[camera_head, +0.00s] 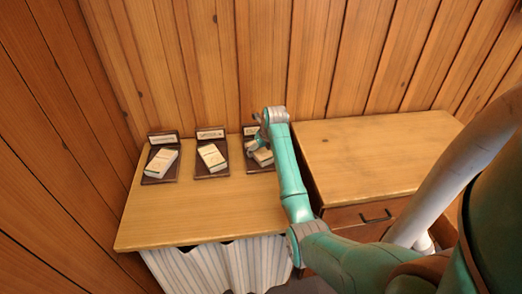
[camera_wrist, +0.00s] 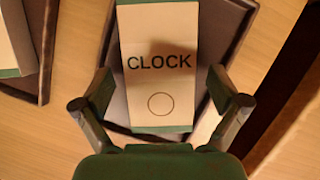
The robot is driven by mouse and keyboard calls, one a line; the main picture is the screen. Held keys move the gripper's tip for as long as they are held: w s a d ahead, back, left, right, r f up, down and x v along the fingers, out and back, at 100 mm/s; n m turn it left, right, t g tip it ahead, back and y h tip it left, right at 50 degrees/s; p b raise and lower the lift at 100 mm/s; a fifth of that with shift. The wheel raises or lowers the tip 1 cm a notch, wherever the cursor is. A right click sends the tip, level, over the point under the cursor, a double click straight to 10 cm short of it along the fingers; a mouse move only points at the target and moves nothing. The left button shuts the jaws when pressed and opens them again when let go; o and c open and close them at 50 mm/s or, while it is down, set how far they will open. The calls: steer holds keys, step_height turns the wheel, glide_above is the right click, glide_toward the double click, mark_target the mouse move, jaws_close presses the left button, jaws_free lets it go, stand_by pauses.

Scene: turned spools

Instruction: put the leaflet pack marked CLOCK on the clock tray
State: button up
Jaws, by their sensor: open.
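The leaflet pack marked CLOCK (camera_wrist: 160,85) is white with a green end band and a circle printed below the word. It lies flat on a dark brown tray (camera_wrist: 115,108), the right-hand of three trays in the head view (camera_head: 251,167). This pack (camera_head: 262,157) is partly hidden there by my gripper (camera_head: 262,140). In the wrist view my gripper (camera_wrist: 160,90) is open, one finger at each side of the pack's lower half, with gaps between. The tray signs are too small to read, so I cannot tell which is the clock tray.
Two more dark trays, left (camera_head: 147,180) and middle (camera_head: 200,173), each carry a pale pack and an upright sign. The wooden table top (camera_head: 200,215) in front is clear. A wooden cabinet (camera_head: 380,150) with a bare top stands at the right. A plank wall is close behind.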

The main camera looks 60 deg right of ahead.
steer(key=v, duration=1.2)
steer(key=shift+a, duration=0.1)
